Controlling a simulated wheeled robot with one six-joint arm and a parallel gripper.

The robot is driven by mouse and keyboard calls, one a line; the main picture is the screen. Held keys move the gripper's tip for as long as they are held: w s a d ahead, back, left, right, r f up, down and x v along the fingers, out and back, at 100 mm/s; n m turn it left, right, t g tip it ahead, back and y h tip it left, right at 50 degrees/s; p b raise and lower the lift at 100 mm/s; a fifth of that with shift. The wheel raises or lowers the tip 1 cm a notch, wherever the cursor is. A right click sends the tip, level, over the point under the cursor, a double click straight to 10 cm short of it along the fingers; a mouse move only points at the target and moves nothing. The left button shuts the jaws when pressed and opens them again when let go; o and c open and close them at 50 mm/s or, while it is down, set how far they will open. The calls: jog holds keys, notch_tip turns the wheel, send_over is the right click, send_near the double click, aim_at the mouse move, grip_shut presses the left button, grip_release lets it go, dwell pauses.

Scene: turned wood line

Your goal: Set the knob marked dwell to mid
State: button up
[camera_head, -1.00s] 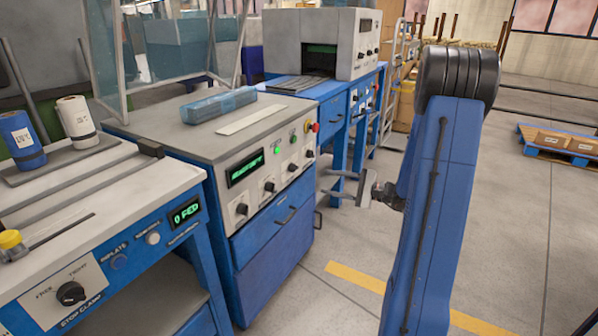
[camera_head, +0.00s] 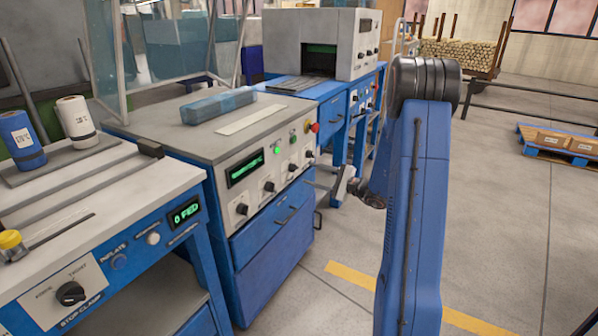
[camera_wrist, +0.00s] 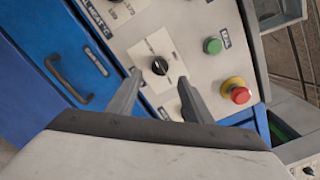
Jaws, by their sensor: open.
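A black knob (camera_wrist: 160,66) on a pale square plate shows in the wrist view, on the white control panel (camera_wrist: 140,28) of the blue cabinet. Its label and setting are too small to read, so I cannot tell whether it is the dwell knob. My gripper (camera_wrist: 160,80) is open, its two fingers pointing at the panel with this knob between their tips in the picture. I see no contact. In the head view my gripper (camera_head: 328,183) is small beside the cabinet's right end, where the panel carries several dark knobs, one at the near end (camera_head: 242,208).
A green button (camera_wrist: 212,46) and a red mushroom button (camera_wrist: 238,93) sit close by on the panel. A drawer handle (camera_wrist: 68,80) juts out at the left. A workbench with a stop clamp knob (camera_head: 70,293) stands front left.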

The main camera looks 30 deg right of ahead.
aim_at(294, 169)
jog(key=x, duration=0.6)
jog(key=shift+w+a, duration=0.2)
jog(key=shift+w, duration=0.1)
jog(key=c, duration=1.1)
